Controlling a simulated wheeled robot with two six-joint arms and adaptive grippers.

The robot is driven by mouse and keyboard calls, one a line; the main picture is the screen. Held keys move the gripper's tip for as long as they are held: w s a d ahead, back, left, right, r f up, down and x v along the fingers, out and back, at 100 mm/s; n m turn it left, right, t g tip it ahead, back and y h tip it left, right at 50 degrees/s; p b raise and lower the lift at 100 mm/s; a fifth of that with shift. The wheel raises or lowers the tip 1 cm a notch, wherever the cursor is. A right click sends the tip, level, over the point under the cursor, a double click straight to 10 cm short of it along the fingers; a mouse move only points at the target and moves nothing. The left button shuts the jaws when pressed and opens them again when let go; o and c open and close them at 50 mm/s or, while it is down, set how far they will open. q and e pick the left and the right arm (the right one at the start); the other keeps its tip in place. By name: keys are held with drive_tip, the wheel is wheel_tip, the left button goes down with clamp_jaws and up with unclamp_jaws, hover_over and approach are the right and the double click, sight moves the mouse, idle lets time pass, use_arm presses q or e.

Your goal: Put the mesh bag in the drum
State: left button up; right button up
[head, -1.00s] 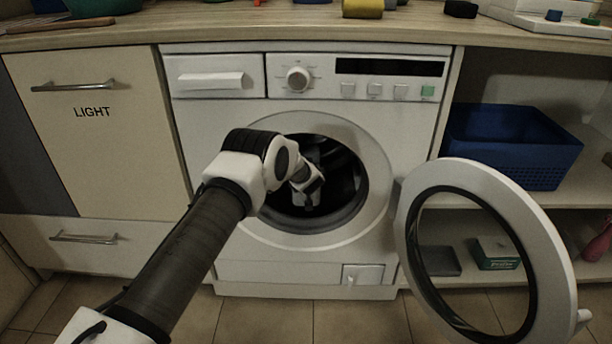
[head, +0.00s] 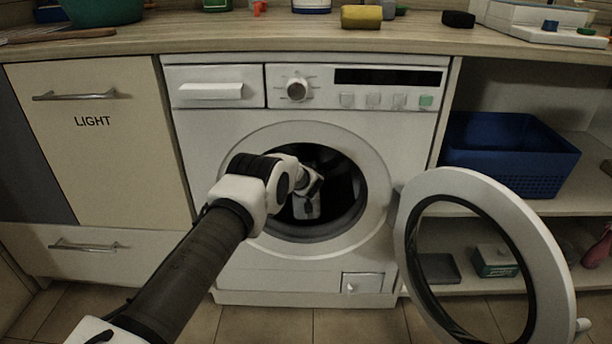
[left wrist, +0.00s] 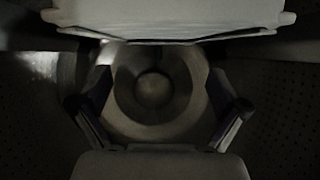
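The washing machine's door stands open, and its dark drum (head: 345,200) shows through the round opening. My left arm reaches in through this opening, with the left gripper (head: 308,198) inside, its fingertips hidden in the dark in the head view. In the left wrist view the left gripper (left wrist: 160,82) has its two dark fingers spread wide apart, with nothing visible between them. Beyond them is the drum's round back wall (left wrist: 152,90), with perforated sides around. I cannot make out the mesh bag in either view. My right gripper is not in view.
The open round door (head: 418,200) hangs to the right of the opening. A blue basket (head: 510,150) and a small green box (head: 494,262) are on the right shelves. A yellow sponge (head: 362,17) and other items are on the counter. The opening's rim surrounds my wrist.

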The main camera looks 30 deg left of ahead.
use_arm(q)
drive_tip(key=shift+s, duration=0.1)
drive_tip(key=v, duration=1.2)
drive_tip(key=shift+d+f, duration=0.1)
idle(0.3)
